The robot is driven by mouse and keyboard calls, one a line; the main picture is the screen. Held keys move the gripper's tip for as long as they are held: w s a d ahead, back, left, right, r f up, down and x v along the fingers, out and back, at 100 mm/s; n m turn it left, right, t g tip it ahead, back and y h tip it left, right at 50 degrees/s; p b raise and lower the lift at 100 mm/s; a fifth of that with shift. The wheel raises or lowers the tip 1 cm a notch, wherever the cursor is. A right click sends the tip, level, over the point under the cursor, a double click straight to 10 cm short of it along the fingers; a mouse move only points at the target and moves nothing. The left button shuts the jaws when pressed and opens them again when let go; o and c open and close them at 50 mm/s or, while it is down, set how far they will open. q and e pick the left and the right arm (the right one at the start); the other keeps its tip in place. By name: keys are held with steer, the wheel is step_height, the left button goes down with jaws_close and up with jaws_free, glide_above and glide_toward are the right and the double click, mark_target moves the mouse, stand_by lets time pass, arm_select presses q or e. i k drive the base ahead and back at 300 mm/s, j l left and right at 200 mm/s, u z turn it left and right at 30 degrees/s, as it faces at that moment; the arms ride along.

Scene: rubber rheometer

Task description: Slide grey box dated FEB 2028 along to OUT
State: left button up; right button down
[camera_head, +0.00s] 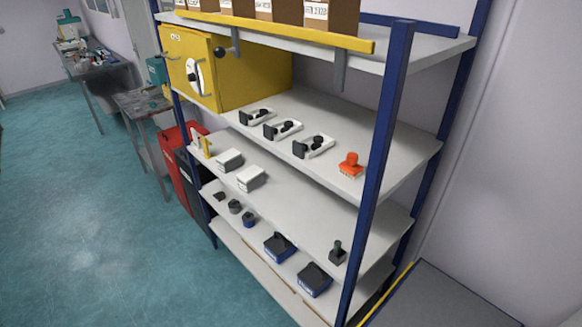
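Two light grey boxes, one on the left (229,161) and one nearer on the right (251,179), sit side by side on the white middle shelf (300,195) of a blue-post rack. I cannot read a date on either, so I cannot tell which is FEB 2028. Several brown boxes (332,13) with white labels stand on the top shelf behind a yellow rail (290,32); their print is too small to read. I cannot make out an OUT mark. Neither of my grippers is in view.
A yellow cabinet (238,75) and white-and-black devices (314,146) share the upper shelf with an orange brush-like item (350,165). Blue-black items (279,247) lie on the lower shelf. The blue front post (376,180) stands in front of the shelves. The green floor at left is clear.

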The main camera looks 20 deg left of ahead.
mark_target(252, 177)
steer(key=i+j+z, duration=0.2)
steer(key=j+z, duration=0.25)
steer(key=j, duration=0.35)
steer(key=j+z, duration=0.4)
steer(key=j, duration=0.4)
steer(key=j+z, duration=0.45)
steer(key=j, duration=0.4)
